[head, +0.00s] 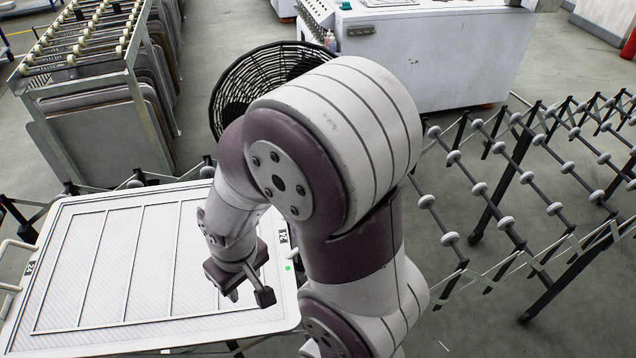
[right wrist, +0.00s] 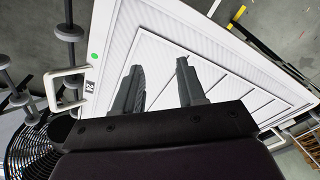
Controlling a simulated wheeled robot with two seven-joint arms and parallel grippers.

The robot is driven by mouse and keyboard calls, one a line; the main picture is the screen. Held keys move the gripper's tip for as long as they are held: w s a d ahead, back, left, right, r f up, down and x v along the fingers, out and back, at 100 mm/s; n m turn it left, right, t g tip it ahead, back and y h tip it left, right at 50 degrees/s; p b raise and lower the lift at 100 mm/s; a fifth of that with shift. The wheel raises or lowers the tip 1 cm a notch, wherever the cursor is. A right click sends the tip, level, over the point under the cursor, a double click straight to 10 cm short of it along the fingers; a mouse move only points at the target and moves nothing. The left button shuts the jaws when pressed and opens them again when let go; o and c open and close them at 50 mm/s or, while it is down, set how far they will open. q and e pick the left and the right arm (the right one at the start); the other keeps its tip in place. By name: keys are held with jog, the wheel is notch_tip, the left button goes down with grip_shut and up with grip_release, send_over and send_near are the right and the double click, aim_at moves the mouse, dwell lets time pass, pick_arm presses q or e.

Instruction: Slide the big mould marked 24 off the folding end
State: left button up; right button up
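The big mould (head: 60,240) is a white, flat, ribbed panel at the lower left of the head view. It has a small black-and-white label (head: 283,237) that seems to read 24, and a green dot, at its right end. It also fills much of the right wrist view (right wrist: 210,48), where a white handle (right wrist: 62,88) sticks out by the label. My right gripper (head: 245,288) is over the mould's right part, fingers apart with nothing between them; the open fingers also show in the right wrist view (right wrist: 158,82). My right arm hides part of the mould's right edge. My left gripper is out of view.
A folding wheeled conveyor (head: 540,205) stretches off to the right. A black caged fan (head: 228,90) stands behind my arm. A rack with grey panels (head: 95,115) is at the back left, a white machine (head: 435,55) at the back.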

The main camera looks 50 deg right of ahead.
jog(key=w+d+r+m+y+p, duration=0.1)
jog(key=d+r+m+p, duration=0.2)
jog(key=d, duration=0.8)
jog(key=w+d+r+m+p, duration=0.1)
jog(key=d+r+m+p, duration=0.2)
jog(key=d+p, duration=0.3)
jog(key=d+m, duration=0.1)
jog(key=d, duration=0.4)
jog(key=shift+w+d+r+m+y, duration=0.2)
jog(key=shift+d+r+m+y, duration=0.1)
jog(key=shift+y, duration=0.1)
jog(key=shift+w+a, duration=0.1)
jog(key=f, duration=0.4)
jog(key=w+a+f+p, duration=0.1)
jog(key=f, duration=0.3)
jog(key=a+f+p, duration=0.1)
jog(key=f, duration=0.3)
jog(key=shift+w+f, duration=0.25)
grip_shut()
